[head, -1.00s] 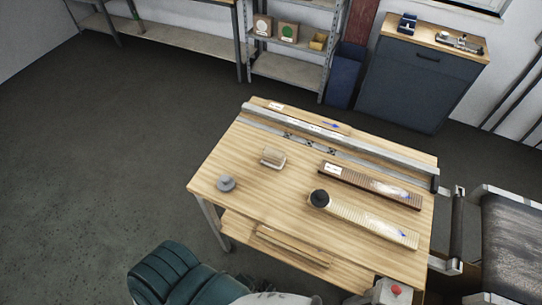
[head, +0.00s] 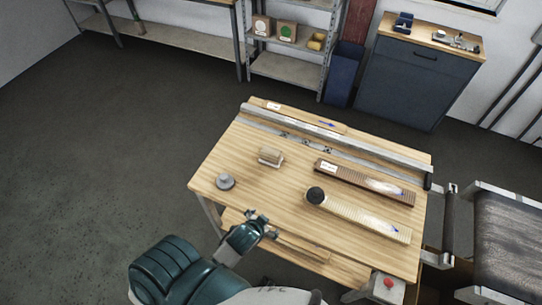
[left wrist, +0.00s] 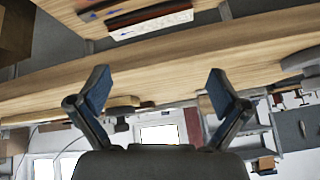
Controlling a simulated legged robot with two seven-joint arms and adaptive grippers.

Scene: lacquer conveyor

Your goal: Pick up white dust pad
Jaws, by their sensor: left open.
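A pale grey round pad with a raised knob (head: 225,181), the likeliest match for the white dust pad, sits on the near left corner of the wooden table (head: 225,150). A black round pad (head: 315,195) sits on the left end of a light board. My left gripper (head: 264,223) is at the table's near edge, to the right of and nearer than the grey pad, and apart from it. In the left wrist view its two fingers (left wrist: 160,90) are spread with nothing between them. My right gripper is not in view.
A wooden block with a pale base (head: 271,157) lies behind the grey pad. The light board (head: 365,219) and a dark board (head: 365,184) lie at right. A metal rail (head: 330,145) runs along the back. A lower shelf (head: 285,243) juts out below. Bare wood surrounds the grey pad.

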